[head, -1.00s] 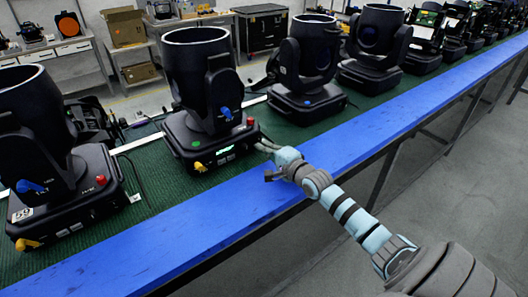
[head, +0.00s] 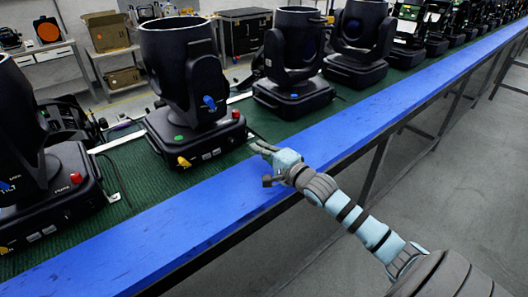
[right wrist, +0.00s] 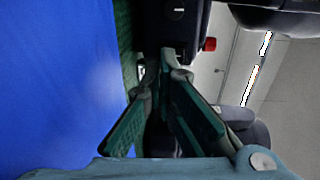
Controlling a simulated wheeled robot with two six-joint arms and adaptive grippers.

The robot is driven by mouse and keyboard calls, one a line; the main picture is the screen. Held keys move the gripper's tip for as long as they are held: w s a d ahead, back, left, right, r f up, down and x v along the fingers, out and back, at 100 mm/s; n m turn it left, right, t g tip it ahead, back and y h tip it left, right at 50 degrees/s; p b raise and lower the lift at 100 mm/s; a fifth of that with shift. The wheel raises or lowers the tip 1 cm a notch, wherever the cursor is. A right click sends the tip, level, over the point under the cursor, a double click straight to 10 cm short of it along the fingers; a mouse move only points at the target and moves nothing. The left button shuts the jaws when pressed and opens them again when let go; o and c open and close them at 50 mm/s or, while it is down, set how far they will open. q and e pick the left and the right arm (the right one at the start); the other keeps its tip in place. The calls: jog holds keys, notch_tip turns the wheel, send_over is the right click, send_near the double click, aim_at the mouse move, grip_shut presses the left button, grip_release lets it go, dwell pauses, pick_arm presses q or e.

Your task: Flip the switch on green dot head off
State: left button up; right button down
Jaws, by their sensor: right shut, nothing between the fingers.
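The green dot head (head: 178,45) is a black moving light on a black base, with a green dot (head: 178,138) on the base top. A red knob (head: 236,114) is on its right corner, a yellow knob (head: 184,162) on its front, and a blue lever (head: 209,102) on the yoke. Its front panel looks dark. My right gripper (head: 256,148) is shut and empty, just right of the base near the table's blue edge. In the right wrist view, the gripper (right wrist: 155,78) is close to the dark base, and the red knob (right wrist: 209,44) shows beyond. The switch is not clearly visible. My left gripper is out of view.
Another head (head: 70,185) stands at left and one more (head: 292,65) at right, with several further along the table. The blue table edge (head: 215,205) runs along the front and is bare. Cables lie on the green mat (head: 130,170) between heads.

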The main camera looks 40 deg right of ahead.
jog(key=shift+s+r, duration=0.15)
jog(key=shift+s, duration=1.35)
